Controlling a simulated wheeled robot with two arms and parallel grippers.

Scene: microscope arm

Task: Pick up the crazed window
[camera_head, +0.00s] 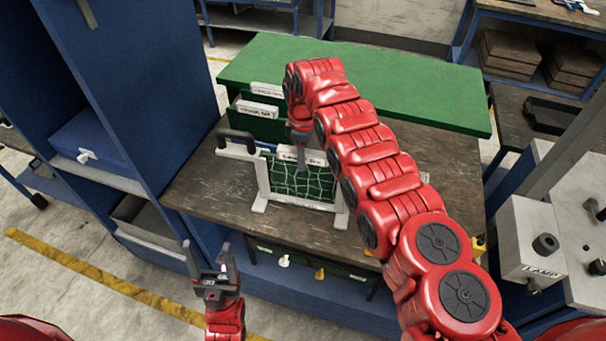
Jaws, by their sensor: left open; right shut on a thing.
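The crazed window (312,188) is a dark green pane with a web of pale lines. It stands upright in a white frame (262,178) with feet, on the worn wooden bench. A white label, too small to read surely, runs along its top. My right gripper (301,165) reaches down from above and is shut on the pane's upper part; the arm and fingers hide some of the contact. My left gripper (209,262) is open and empty, in front of the bench's left front edge, pointing up.
A black handle (237,137) sits at the frame's upper left. Green labelled boxes (262,125) stand behind it, below a green top (400,90). A blue cabinet (150,75) stands left, and a lamp box (532,240) right. Bare wood (205,190) lies left of the frame.

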